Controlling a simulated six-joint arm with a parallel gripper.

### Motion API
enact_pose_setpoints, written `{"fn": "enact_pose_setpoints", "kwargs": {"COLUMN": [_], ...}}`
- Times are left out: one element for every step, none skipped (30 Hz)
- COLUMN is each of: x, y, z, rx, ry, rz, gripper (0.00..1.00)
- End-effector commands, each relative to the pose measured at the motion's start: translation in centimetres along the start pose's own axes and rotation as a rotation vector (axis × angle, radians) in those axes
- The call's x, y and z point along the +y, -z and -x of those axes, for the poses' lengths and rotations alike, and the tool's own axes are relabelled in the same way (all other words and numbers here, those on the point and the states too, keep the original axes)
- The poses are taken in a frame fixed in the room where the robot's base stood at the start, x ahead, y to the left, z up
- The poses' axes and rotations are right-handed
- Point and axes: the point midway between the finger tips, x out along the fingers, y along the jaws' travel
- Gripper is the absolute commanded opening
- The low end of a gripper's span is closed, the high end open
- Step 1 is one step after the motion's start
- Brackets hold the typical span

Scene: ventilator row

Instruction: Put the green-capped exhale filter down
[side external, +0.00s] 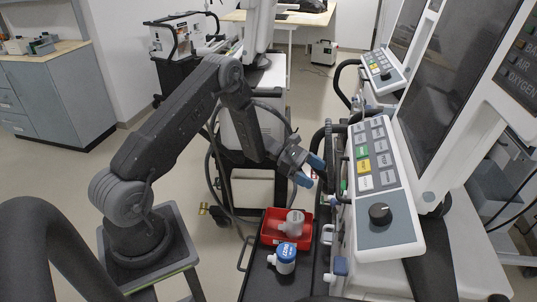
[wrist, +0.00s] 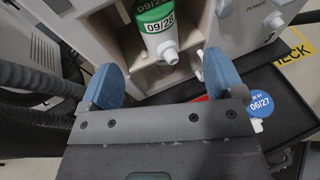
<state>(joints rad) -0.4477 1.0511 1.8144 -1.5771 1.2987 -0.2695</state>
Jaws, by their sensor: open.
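The green-capped exhale filter (wrist: 160,38) has a white body and a label reading 09/28. In the wrist view it is at the top middle, tilted, with its pale spout pointing down. It lies beyond my gripper (wrist: 160,80), whose blue fingers are spread wide with nothing between them. I cannot tell whether the filter touches the cream housing behind it. In the side view my gripper (side external: 308,170) is beside the near ventilator, above and beyond the red tray (side external: 267,239). I cannot make out the green cap there.
A grey-white filter (side external: 292,222) sits in the red tray. The ventilator's keypad panel (side external: 379,180) is close on the right.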

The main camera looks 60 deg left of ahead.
Motion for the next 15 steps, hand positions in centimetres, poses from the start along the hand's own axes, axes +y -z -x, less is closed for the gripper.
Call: {"fn": "enact_pose_setpoints", "kwargs": {"x": [-0.2,-0.5,-1.1,-1.6,-2.3,-3.3,-4.2,-5.0,-6.0,-6.7,-7.5,-8.5,-9.3,-10.2,-11.4], "y": [-1.5,-2.5,-4.0,-5.3,-6.8,-8.6,-9.8,-11.0,-12.3,-13.2,-14.1,-15.2,-16.0,-16.8,-17.9], "z": [-0.2,-0.3,-0.5,-0.6,-0.8,-0.8,-0.9,-0.9,-0.9,-0.8,-0.8,-0.6,-0.5,-0.3,0.0], "rx": [0.010,0.021,0.038,0.053,0.070,0.097,0.116,0.135,0.159,0.176,0.193,0.217,0.234,0.253,0.282], "ry": [0.025,0.046,0.081,0.111,0.145,0.191,0.225,0.257,0.295,0.322,0.347,0.380,0.406,0.433,0.468], "rz": [-0.039,-0.069,-0.116,-0.159,-0.207,-0.273,-0.321,-0.369,-0.428,-0.469,-0.511,-0.567,-0.611,-0.658,-0.726], "gripper": [0.88,0.88,0.88,0.88,0.88,0.88,0.88,0.88,0.88,0.88,0.88,0.88,0.88,0.88,0.88]}}
